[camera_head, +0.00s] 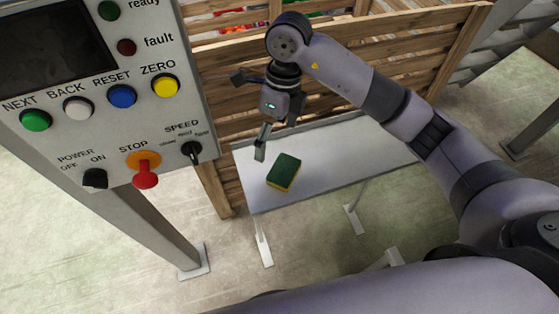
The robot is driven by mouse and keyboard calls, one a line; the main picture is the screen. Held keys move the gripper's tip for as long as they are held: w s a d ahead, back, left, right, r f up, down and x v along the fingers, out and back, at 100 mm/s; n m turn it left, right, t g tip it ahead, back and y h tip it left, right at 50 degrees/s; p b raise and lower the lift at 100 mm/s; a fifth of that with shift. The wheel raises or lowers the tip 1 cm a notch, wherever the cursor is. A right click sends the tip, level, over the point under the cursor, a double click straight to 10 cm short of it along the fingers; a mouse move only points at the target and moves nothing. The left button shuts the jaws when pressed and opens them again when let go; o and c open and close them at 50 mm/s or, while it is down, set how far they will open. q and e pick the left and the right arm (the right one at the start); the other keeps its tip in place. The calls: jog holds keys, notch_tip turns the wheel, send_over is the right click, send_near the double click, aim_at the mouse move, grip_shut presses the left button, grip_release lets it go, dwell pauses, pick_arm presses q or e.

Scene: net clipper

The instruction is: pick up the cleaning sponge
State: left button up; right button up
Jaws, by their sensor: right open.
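The cleaning sponge (284,173), with a dark green top and a yellow lower side, lies flat on a narrow white table (335,160), near its left end. My right gripper (273,138) is open and empty. It hangs just behind and above the sponge, with one finger pointing down a little to the left of it. I see no contact between them, though the exact height gap is hard to tell. My left gripper is not in view.
A grey control panel (190,75) with coloured buttons and a red stop knob (145,175) stands close on the left. A wooden slatted crate (232,110) rises behind the table. The table top right of the sponge is clear.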

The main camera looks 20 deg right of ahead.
notch_tip(320, 180, up, 2)
jog(key=w+d+t+h, duration=0.1)
jog(key=w+d+h, duration=0.1)
jog(key=d, duration=0.1)
jog(key=p, duration=0.1)
send_over(284, 169)
jog(key=f, duration=1)
jog(key=shift+w+f, duration=0.2)
jog(key=shift+w, duration=0.15)
jog(key=shift+f, duration=0.6)
jog(key=f+p, duration=0.1)
jog(key=f, duration=0.1)
jog(key=s+f+p, duration=0.1)
jog(key=f, duration=0.1)
jog(key=shift+f, duration=0.1)
jog(key=shift+w+f, duration=0.1)
jog(key=shift+f, duration=0.45)
jog(key=shift+c, duration=0.5)
jog(key=c, duration=0.6)
